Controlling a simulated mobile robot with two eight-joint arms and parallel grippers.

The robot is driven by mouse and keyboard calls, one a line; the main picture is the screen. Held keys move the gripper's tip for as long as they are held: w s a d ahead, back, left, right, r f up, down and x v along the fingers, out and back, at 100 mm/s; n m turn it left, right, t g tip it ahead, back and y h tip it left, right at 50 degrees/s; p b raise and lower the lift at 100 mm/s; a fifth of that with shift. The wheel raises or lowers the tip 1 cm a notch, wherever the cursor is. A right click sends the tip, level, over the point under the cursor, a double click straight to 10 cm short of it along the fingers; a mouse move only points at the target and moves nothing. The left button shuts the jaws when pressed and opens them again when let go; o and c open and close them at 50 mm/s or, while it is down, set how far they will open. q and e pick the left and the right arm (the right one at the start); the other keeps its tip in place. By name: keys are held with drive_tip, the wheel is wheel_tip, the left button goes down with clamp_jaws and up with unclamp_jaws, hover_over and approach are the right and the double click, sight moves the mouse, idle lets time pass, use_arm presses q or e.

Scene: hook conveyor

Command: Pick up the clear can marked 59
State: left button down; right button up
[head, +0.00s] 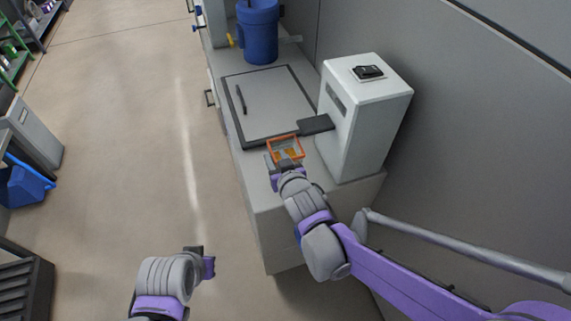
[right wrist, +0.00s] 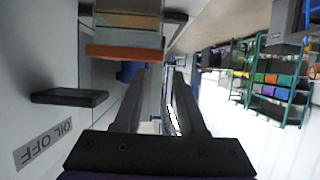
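A clear, box-shaped can with an orange rim (head: 285,148) stands on the counter beside the white machine. No number can be read on it. In the right wrist view the orange-rimmed can (right wrist: 124,52) shows at the top, beyond the fingertips and cut off by the edge. My right gripper (head: 284,170) is at the near side of the can; its two dark fingers (right wrist: 160,75) are apart with nothing held between them. Whether they touch the can is not clear. My left gripper (head: 205,262) is low over the floor, away from the counter; its finger gap is not visible.
A white machine (head: 365,115) with a dark shelf (head: 316,124) stands right of the can. A dark-framed board (head: 268,100) with a pen lies behind it, and a blue bin (head: 257,35) stands farther back.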

sight(272, 152)
drive_tip(key=shift+d+f+x, duration=0.1)
drive_tip(key=shift+f+x, duration=0.1)
drive_tip(key=shift+x, duration=1.3)
drive_tip(key=shift+d+f+x, duration=0.1)
drive_tip(key=shift+f+x, duration=0.15)
drive_tip(key=shift+x, duration=1.25)
drive_tip(key=shift+s, duration=0.15)
clamp_jaws()
drive_tip(key=shift+r, duration=0.1)
